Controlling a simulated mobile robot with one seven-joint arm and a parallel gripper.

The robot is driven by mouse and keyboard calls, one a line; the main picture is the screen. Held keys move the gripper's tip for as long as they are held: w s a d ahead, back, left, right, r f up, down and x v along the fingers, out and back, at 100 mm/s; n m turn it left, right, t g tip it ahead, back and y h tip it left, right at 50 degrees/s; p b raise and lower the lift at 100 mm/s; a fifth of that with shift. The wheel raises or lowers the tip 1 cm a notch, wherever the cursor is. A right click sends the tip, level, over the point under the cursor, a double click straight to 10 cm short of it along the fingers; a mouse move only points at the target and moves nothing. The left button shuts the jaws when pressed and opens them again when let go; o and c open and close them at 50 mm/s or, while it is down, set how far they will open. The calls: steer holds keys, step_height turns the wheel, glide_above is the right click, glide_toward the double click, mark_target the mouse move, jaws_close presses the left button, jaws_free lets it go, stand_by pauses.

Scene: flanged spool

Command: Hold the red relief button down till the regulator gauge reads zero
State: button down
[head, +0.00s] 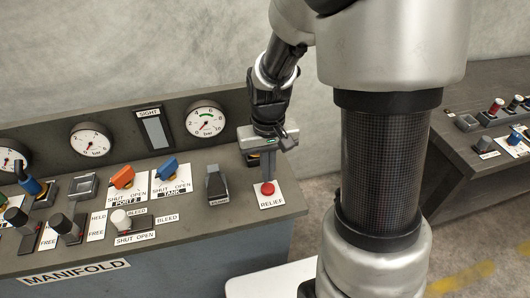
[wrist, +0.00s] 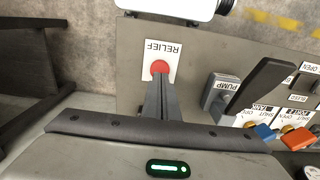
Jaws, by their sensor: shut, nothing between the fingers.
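The red relief button (head: 268,189) sits on a white plate marked RELIEF at the right end of the manifold console. It also shows in the wrist view (wrist: 160,67), just beyond my fingertips. My gripper (head: 268,180) is shut and empty, pointing down with its fingertips at the button; I cannot tell whether they press it or hover just above. No label naming the regulator is readable, and the needle readings are too small to be sure of.
A dark pump lever (head: 217,182) stands left of the button. Blue (head: 168,168) and orange (head: 122,177) valve handles, and several knobs, lie further left. A sight window (head: 155,132) is on the back panel. Another console (head: 470,150) stands at the right, across a floor gap.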

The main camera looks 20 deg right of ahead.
mark_target(267, 187)
steer(key=shift+f, duration=1.5)
